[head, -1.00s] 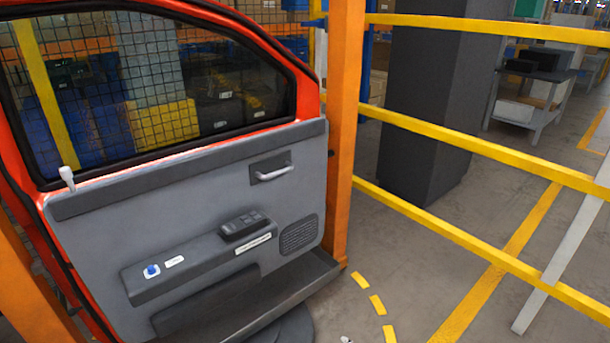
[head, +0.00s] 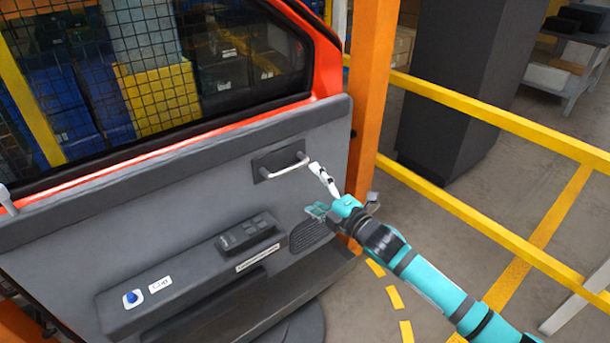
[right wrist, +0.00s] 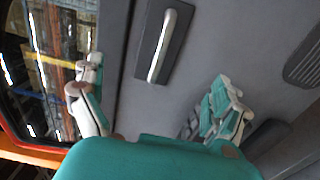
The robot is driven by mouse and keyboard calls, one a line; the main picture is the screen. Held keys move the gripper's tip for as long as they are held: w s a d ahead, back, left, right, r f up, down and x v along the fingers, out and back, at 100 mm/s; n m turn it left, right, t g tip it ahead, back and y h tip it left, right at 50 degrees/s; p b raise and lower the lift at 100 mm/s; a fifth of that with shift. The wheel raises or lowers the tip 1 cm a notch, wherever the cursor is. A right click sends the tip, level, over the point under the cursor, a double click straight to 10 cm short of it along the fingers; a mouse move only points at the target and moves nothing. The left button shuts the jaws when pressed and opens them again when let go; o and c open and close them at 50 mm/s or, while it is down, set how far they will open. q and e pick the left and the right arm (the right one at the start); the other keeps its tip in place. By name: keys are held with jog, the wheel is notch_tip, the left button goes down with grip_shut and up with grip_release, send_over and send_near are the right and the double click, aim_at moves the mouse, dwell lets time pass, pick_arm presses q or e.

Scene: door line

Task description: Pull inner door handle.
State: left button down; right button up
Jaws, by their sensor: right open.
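The inner door handle (head: 288,168) is a light metal bar on a dark plate, in the upper right of the grey door panel (head: 205,190). My right gripper (head: 318,188) is open and empty, to the right of and below the handle in the head view. In the right wrist view the handle (right wrist: 162,45) lies ahead, between the two spread fingers (right wrist: 155,105) and beyond their tips. I see no contact between fingers and handle. My left gripper is not in view.
The panel also carries an armrest with a switch block (head: 245,233) and a blue knob (head: 132,297). An orange post (head: 370,100) stands right beside the door's edge. Yellow rails (head: 490,115) and a dark column (head: 455,90) are at the right.

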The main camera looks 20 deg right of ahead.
aim_at(292, 171)
jog(key=shift+b+x, duration=1.8)
jog(key=shift+x, duration=3.25)
jog(key=shift+c, duration=0.4)
jog(key=shift+s, duration=0.1)
jog(key=c, duration=0.5)
grip_shut()
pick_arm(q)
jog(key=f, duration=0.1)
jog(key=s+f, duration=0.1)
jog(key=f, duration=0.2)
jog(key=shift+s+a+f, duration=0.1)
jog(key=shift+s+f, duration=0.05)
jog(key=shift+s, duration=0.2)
pick_arm(e)
jog(key=shift+f, duration=0.1)
